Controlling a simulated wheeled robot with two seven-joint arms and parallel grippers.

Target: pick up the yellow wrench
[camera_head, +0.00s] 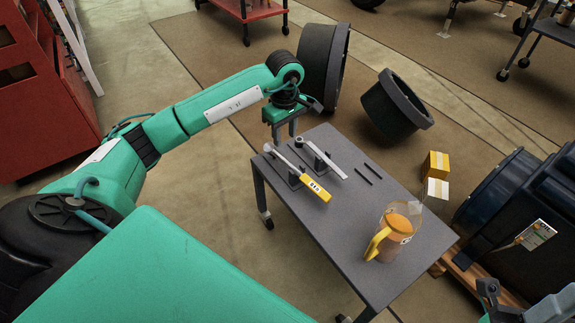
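The yellow wrench (315,187) rests on a small dark holder on the grey table. Its yellow handle points toward the near right, and its grey shaft runs to the far left. My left gripper (284,138) hangs fingers-down by the table's far left edge, just beyond the wrench's grey end. Its two fingers are apart with nothing visible between them. I cannot tell its exact height above the table. Part of my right gripper (497,298) shows at the bottom right corner, away from the wrench; its fingers are not clear.
The grey table (345,225) also bears a second, grey tool (322,160) beside the wrench, two thin dark rods (367,174), and a clear jug with a yellow handle (395,235). Yellow and white boxes (437,175) and a large dark machine (515,210) stand to the right.

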